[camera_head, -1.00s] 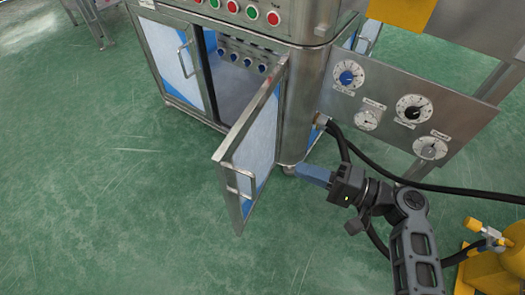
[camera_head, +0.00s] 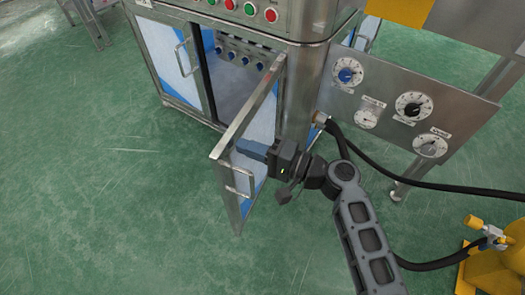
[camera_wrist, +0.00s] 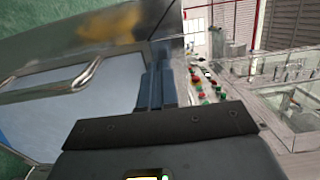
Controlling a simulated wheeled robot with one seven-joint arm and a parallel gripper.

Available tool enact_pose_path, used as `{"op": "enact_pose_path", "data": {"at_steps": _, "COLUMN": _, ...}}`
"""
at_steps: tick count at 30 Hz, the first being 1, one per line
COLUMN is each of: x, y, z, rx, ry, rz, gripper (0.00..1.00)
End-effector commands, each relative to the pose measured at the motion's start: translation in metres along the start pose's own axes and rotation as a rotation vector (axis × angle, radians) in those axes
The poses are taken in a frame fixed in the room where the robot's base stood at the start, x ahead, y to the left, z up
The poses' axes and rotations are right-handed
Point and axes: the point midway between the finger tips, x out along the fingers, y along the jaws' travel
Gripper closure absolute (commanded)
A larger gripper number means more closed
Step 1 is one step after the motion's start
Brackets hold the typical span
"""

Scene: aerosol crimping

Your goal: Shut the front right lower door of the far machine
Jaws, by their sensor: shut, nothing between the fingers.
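The front right lower door (camera_head: 236,183) of the far machine (camera_head: 312,85) stands swung open toward me, with a metal frame, a pale panel and a bar handle (camera_head: 238,190). Behind it the cabinet opening (camera_head: 236,85) shows a row of blue knobs. My gripper (camera_head: 245,148) is shut and empty, its blue fingers at the upper part of the door near its free edge. I cannot tell whether they touch it. In the wrist view, the shut fingers (camera_wrist: 158,88) lie beside the door's metal frame, and the door handle (camera_wrist: 88,74) shows to their left.
The left lower door (camera_head: 168,60) is shut. A gauge panel (camera_head: 405,105) with dials stands to the right, with black hoses (camera_head: 430,184) below it. A yellow device (camera_head: 490,265) is at the lower right.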

Motion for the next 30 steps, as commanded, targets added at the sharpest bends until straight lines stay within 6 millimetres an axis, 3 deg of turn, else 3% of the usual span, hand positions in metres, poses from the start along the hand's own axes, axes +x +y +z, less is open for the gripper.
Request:
{"op": "enact_pose_path", "data": {"at_steps": 17, "x": 0.008, "y": 0.000, "z": 0.001, "rx": 0.000, "ry": 0.014, "rz": 0.000, "gripper": 1.00}}
{"op": "enact_pose_path", "data": {"at_steps": 23, "x": 0.031, "y": 0.001, "z": 0.004, "rx": 0.000, "ry": 0.075, "rz": -0.001, "gripper": 1.00}}
{"op": "enact_pose_path", "data": {"at_steps": 30, "x": 0.082, "y": 0.000, "z": 0.002, "rx": -0.002, "ry": 0.221, "rz": -0.003, "gripper": 1.00}}
